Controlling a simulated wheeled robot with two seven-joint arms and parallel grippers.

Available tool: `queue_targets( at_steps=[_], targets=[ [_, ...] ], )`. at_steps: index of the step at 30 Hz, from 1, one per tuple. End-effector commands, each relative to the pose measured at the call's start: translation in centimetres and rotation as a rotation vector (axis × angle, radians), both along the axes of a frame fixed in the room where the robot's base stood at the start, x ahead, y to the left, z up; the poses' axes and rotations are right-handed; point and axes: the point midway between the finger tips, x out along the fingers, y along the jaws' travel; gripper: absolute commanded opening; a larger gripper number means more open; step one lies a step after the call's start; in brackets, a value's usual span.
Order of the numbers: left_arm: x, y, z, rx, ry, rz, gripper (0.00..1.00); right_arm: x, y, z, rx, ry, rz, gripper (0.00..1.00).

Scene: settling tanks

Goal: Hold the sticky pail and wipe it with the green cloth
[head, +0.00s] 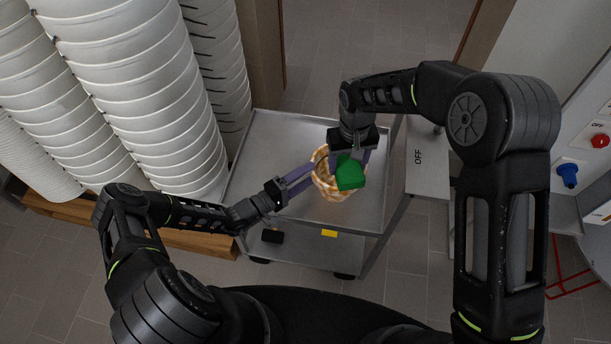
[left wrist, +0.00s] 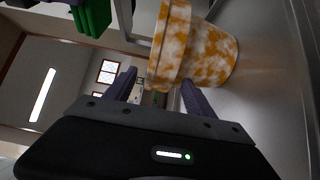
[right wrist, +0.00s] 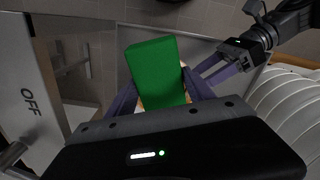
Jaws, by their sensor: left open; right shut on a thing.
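The pail (head: 326,188), mottled orange and white, stands upright on the top of a metal cart. In the left wrist view the pail (left wrist: 207,52) lies just beyond my fingers. My left gripper (head: 306,177) is open, its purple fingers at the pail's left side near the rim; I cannot tell whether they touch it. My right gripper (head: 350,158) is shut on the green cloth (head: 350,174), a block-like piece held over the pail's right part. The cloth (right wrist: 157,72) hides most of the pail in the right wrist view.
The metal cart (head: 262,150) has free room around the pail. Tall stacks of white pails (head: 140,80) stand close on the left. A grey panel marked OFF (head: 425,165) is at the right, with a blue knob (head: 567,174) and red button (head: 600,141) farther right.

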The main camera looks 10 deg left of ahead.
Motion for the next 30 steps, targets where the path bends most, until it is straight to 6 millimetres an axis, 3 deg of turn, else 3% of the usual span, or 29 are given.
queue_targets(
  at_steps=[11,24,30],
  targets=[
    [-1.1,1.1,0.0,0.001,0.001,0.001,0.63,0.0,0.0,0.0,0.000,0.000,0.000,0.29],
    [-7.2,6.8,0.0,0.002,0.001,0.002,0.63,0.0,0.0,0.0,0.000,0.000,0.000,0.29],
    [-8.7,8.1,0.0,0.001,0.001,0.000,0.63,0.0,0.0,0.0,0.000,0.000,0.000,0.29]
  ],
)
